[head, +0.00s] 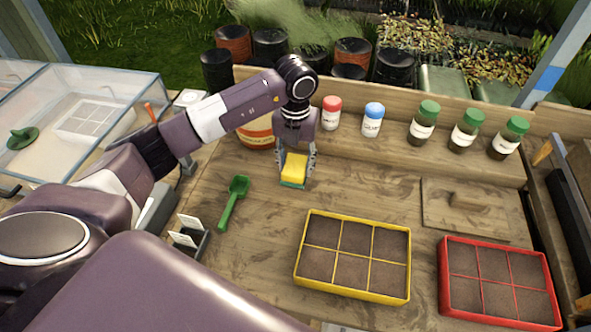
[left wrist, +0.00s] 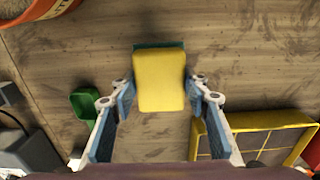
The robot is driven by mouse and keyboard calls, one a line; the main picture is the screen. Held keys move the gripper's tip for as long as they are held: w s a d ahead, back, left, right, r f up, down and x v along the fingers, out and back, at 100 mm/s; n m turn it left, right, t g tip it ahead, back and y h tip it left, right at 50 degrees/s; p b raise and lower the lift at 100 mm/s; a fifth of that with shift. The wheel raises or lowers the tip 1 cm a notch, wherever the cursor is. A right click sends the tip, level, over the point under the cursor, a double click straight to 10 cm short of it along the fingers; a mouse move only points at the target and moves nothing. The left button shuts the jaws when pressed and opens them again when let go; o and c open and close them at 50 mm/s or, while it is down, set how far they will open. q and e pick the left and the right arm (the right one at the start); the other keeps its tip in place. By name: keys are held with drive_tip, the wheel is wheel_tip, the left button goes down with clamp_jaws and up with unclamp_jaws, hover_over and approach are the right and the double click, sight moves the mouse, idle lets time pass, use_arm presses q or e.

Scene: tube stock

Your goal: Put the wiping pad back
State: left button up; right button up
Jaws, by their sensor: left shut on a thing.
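The yellow wiping pad (head: 295,167) is between the fingers of my left gripper (head: 296,172), near the middle back of the wooden bench. The left wrist view shows the pad (left wrist: 159,80) between the two blue-lined fingers of the same gripper (left wrist: 159,92), which is shut on it. A teal layer or base (head: 291,184) shows under the pad's near edge; it also shows along the pad's far edge in the left wrist view (left wrist: 158,45). I cannot tell whether the pad touches the bench. My right gripper is not in view.
A green scoop (head: 233,203) lies left of the pad. The yellow-rimmed tray (head: 297,262) and red-rimmed tray (head: 444,278) are in front and to the right. An orange tub (head: 257,133) and several capped bottles stand behind. Bare bench (head: 365,190) lies right of the pad.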

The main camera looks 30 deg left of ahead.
sight(296, 173)
use_arm(q)
wheel_tip(296, 173, down, 3)
drive_tip(key=shift+f+p, duration=0.2)
drive_tip(key=shift+p, duration=0.1)
drive_tip(key=shift+f, duration=0.15)
drive_tip(key=o, duration=1.1)
